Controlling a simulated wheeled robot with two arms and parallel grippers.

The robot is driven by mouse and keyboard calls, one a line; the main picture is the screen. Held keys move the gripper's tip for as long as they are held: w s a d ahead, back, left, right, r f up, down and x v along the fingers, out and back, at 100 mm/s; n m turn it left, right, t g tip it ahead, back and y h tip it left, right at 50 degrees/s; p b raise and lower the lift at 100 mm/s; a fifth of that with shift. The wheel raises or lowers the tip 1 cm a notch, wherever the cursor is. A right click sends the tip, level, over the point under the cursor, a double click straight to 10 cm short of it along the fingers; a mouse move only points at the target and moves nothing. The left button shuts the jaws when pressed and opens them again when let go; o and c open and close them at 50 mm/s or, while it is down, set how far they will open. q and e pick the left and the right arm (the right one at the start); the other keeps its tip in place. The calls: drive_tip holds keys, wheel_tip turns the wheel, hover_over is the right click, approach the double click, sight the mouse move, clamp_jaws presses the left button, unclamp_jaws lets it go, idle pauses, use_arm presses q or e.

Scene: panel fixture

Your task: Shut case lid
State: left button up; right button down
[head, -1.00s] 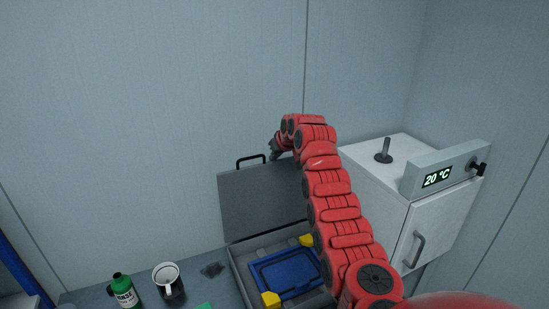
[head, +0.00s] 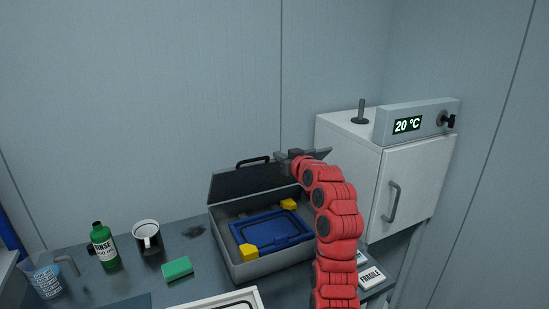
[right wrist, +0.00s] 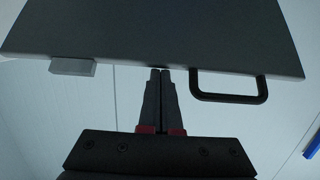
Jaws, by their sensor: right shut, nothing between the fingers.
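The grey case (head: 268,266) sits open on the bench, with a blue tray-like piece (head: 270,231) and yellow blocks (head: 249,252) inside. Its dark lid (head: 245,183) is raised at the back and tilted partly forward over the case, with its black handle (head: 253,161) on the upper edge. My right gripper (head: 287,156) is shut and empty at the lid's upper edge, beside the handle. In the right wrist view the closed fingertips (right wrist: 160,72) are at the edge of the lid (right wrist: 160,35), between the handle (right wrist: 230,98) and a grey latch (right wrist: 73,67). My left gripper is out of view.
A white cabinet (head: 405,185) reading 20 °C stands right of the case. To the left are a green rinse bottle (head: 104,246), a mug (head: 147,237), a green sponge (head: 177,268) and a measuring jug (head: 45,279). Fragile-marked labels (head: 371,277) lie at the right.

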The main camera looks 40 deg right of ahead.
drive_tip(key=s+a+f+t+h+b, duration=0.1)
drive_tip(key=s+f+t+b, duration=0.2)
drive_tip(key=f+b, duration=0.6)
drive_tip(key=s+a+f+t+h+b, duration=0.1)
drive_tip(key=s+f+t+b, duration=0.3)
drive_tip(key=b, duration=1)
drive_tip(key=s+f, duration=0.3)
drive_tip(key=f, duration=0.1)
drive_tip(key=shift+s+a+f, duration=0.25)
drive_tip(key=shift+f, duration=0.15)
